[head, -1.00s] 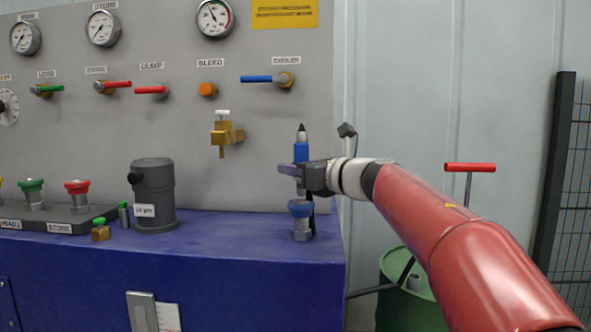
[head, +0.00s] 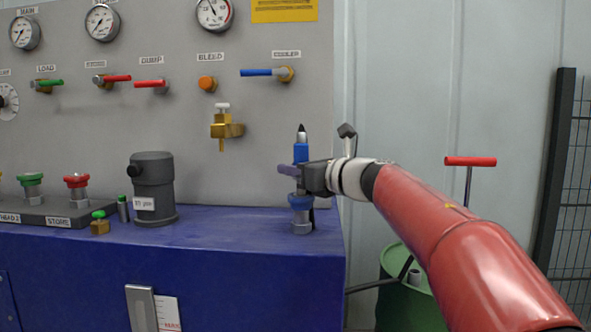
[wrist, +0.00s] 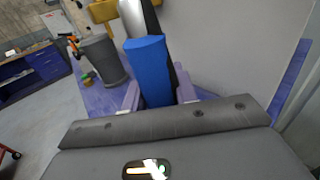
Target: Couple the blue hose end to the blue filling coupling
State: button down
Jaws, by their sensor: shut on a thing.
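The blue hose end (head: 301,153) is held upright in my gripper (head: 289,170), with a dark tip on top. In the wrist view the blue hose end (wrist: 150,66) stands between the two pale fingers of my gripper (wrist: 158,97). The blue filling coupling (head: 300,201) has a blue collar on a grey hex base, at the right end of the blue bench top. My gripper is directly above it. The hose end's lower part is largely hidden by the gripper, so I cannot tell whether it touches the coupling.
A dark grey canister (head: 153,190) stands left on the blue bench (head: 232,217), beside a small brass fitting with a green cap (head: 99,223). The gauge panel (head: 180,125) rises behind. A green drum (head: 405,300) with a red-handled pump (head: 470,162) stands at right.

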aim_at(296, 194)
jog(key=shift+f+b, duration=1.4)
jog(key=shift+f, duration=0.2)
jog(key=c, duration=1)
grip_release()
jog(key=b+v, duration=0.1)
jog(key=v, duration=0.6)
jog(key=shift+s+d, duration=0.25)
jog(key=shift+d, duration=0.05)
